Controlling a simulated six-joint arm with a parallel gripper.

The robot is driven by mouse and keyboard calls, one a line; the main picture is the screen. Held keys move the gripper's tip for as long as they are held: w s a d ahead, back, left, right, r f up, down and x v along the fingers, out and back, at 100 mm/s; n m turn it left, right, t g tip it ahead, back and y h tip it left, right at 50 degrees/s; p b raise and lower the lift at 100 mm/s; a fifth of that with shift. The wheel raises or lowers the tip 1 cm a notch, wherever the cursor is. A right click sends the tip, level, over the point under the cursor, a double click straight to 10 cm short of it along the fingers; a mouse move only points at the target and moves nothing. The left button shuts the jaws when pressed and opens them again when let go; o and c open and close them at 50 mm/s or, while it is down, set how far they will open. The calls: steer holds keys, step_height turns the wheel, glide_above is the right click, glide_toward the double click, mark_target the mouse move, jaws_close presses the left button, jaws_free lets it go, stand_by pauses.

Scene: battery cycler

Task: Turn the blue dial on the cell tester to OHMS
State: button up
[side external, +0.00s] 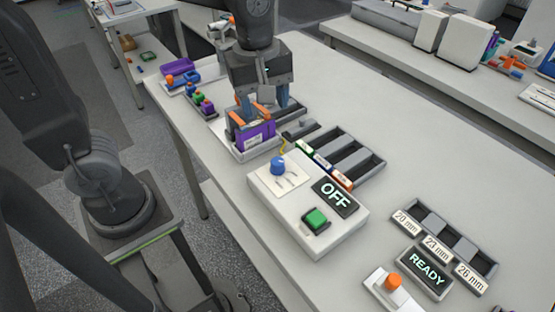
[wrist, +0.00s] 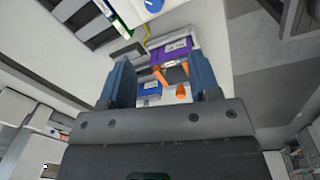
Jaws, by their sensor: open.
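The cell tester (side external: 296,225) is a white box on the table in the side external view. Its blue dial (side external: 278,166) sits on a white plate at the upper left of the box; the plate's lettering is too small to read. A screen (side external: 335,196) on it reads OFF, and a green button (side external: 317,218) is below. The blue dial also shows at the top edge of the wrist view (wrist: 153,5). My gripper (side external: 264,106) is open above a purple block with orange parts, behind the tester and apart from the dial. Its blue fingers (wrist: 165,85) show in the wrist view.
The purple block (side external: 252,137) stands in a white tray just behind the tester. A rack with dark slots (side external: 345,150) is at the tester's right rear. A READY display (side external: 425,270) with sized bins and an orange button (side external: 394,281) is at front right. The table's right rear is clear.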

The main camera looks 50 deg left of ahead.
mark_target(277, 161)
steer(key=f+n, duration=0.1)
steer(key=f, duration=0.4)
steer(key=w+d+f+n, duration=0.1)
steer(key=f, duration=0.4)
steer(key=w+f+n+g, duration=0.1)
steer(key=f, duration=0.4)
steer(key=shift+d+f, duration=0.2)
steer(key=c, duration=0.9)
steer(key=shift+c, duration=0.2)
